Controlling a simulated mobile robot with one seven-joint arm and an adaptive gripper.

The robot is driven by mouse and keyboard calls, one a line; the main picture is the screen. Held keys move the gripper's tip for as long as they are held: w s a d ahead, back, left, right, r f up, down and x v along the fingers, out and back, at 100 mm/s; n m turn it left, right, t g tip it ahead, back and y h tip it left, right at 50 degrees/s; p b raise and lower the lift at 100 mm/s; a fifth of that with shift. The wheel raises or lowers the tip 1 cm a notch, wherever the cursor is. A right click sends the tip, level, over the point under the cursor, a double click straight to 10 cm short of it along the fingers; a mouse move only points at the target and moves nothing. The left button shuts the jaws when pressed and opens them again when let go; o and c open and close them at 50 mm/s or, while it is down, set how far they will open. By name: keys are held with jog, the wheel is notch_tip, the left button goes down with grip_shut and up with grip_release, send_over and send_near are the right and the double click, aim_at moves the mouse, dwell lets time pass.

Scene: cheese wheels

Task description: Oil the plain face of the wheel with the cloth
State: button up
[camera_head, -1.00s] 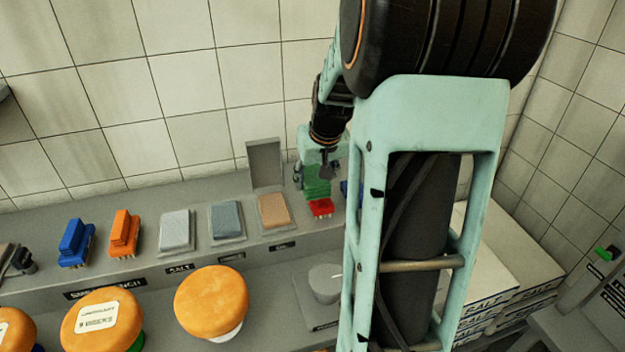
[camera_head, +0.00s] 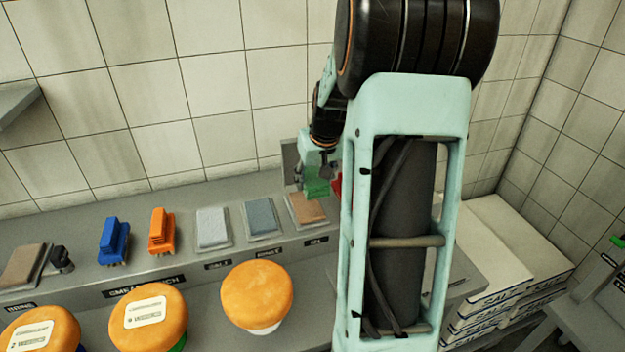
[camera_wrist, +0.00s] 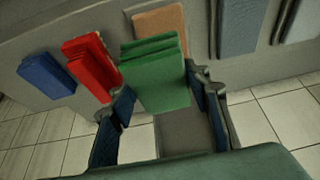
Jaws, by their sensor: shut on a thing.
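My gripper (camera_head: 318,172) is shut on a green stepped block (camera_head: 316,188), brush-like in shape. In the wrist view the green block (camera_wrist: 158,75) sits between the two fingers. A tan folded cloth or pad (camera_head: 309,208) lies on a small tray just below and beside it, above a label that seems to read OIL; it also shows in the wrist view (camera_wrist: 160,22). An orange cheese wheel (camera_head: 256,291) with no label on its visible face stands at the front. Two more wheels, at left (camera_head: 40,332) and middle (camera_head: 148,305), carry pale labels.
A whitish pad (camera_head: 212,228) and a blue-grey pad (camera_head: 261,217) lie left of the tan one. Blue (camera_head: 114,240) and orange (camera_head: 161,231) brushes stand further left. A red brush (camera_wrist: 92,68) and blue brush (camera_wrist: 45,75) are near the gripper. White boxes (camera_head: 490,250) are stacked right.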

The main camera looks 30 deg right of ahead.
aim_at(310, 206)
jog(key=shift+w+a+f, duration=0.15)
jog(key=shift+w+a, duration=0.1)
jog(key=shift+f+b, duration=1.85)
jog(key=shift+f, duration=1.1)
jog(key=shift+s+f+b, duration=0.1)
jog(key=shift+f+b, duration=0.5)
jog(key=shift+r, duration=0.1)
jog(key=shift+r+p, duration=2.1)
jog(key=shift+r, duration=1.4)
